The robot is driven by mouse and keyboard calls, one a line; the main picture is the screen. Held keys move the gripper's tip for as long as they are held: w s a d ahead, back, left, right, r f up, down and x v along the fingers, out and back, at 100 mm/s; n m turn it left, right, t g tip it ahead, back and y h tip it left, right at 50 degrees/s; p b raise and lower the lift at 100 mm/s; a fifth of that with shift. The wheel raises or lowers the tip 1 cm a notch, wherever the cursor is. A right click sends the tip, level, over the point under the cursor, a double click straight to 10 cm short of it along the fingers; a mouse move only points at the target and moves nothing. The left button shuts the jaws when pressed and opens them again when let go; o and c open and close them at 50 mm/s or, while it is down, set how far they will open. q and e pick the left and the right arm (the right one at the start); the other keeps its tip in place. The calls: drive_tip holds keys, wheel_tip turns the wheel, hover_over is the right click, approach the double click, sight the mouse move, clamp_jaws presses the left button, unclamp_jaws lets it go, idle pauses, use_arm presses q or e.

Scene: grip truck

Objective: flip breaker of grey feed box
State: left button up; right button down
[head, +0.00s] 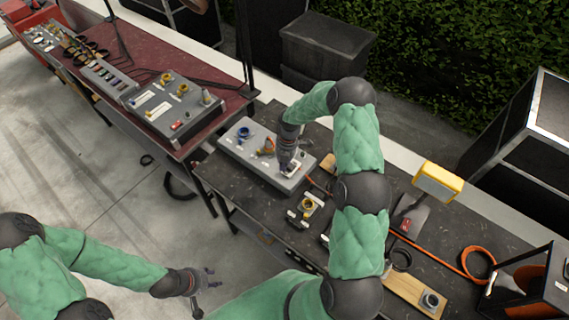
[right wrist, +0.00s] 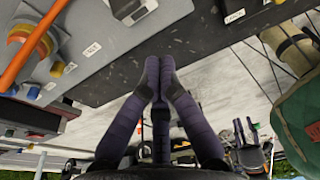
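The grey feed box (head: 244,160) sits on the dark table, with blue, yellow and orange connectors on its top. My right gripper (head: 287,168) is at the right end of the box, over or beside a small pale plate (head: 292,171). I cannot tell whether it touches, and the breaker itself is not clearly visible. In the right wrist view the fingertips (right wrist: 159,62) of my right gripper meet with nothing seen between them, and the grey box (right wrist: 95,30) lies to the upper left. My left gripper (head: 206,287) hangs empty over the floor, its fingers apart.
The dark table (head: 335,238) also holds small connector boxes (head: 305,210), an orange cable (head: 440,255) and a yellow-and-white lamp (head: 438,181). A red-topped table (head: 205,125) with another grey box (head: 170,108) stands to the left. Black cases stand behind. The floor at lower left is free.

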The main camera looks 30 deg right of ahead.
sight(286, 175)
drive_tip(key=f, duration=0.2)
drive_tip(key=a+f, duration=0.1)
drive_tip(key=f, duration=0.2)
drive_tip(key=f+p, duration=0.1)
drive_tip(key=f, duration=0.1)
drive_tip(key=shift+s+a+f, duration=0.2)
drive_tip(key=shift+s+f, duration=0.15)
drive_tip(key=shift+w+d+r+p, duration=0.3)
drive_tip(key=shift+d+r, duration=0.1)
drive_tip(key=shift+d, duration=0.15)
drive_tip(key=shift+w+d+r+p, duration=0.3)
drive_tip(key=shift+d+r, duration=0.1)
drive_tip(key=shift+d, duration=0.15)
drive_tip(key=shift+w+d+r, duration=0.15)
drive_tip(key=shift+d+r, duration=0.1)
drive_tip(key=shift+d, duration=0.35)
